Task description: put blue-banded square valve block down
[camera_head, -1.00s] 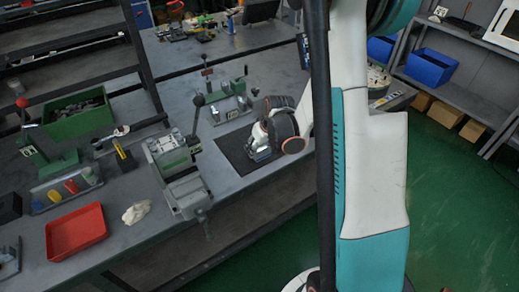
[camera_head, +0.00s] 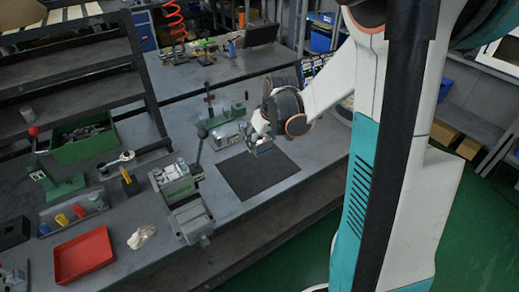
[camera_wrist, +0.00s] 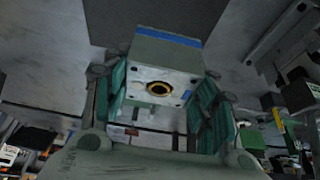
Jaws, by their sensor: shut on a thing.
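The blue-banded square valve block (camera_wrist: 158,70) is a grey metal block with a blue stripe along one edge and a round, brass-coloured port in the facing side. In the wrist view it sits between the green fingers of my gripper (camera_wrist: 160,105), which is shut on it. In the head view my gripper (camera_head: 262,146) points down over the far edge of a dark mat (camera_head: 250,180) on the bench. Only a small part of the block shows there, and I cannot tell its exact height above the bench.
A grey vise (camera_head: 184,205) stands left of the mat. A red tray (camera_head: 84,256), a white cloth (camera_head: 141,237) and a green bin (camera_head: 84,146) lie further left. The near part of the mat is bare.

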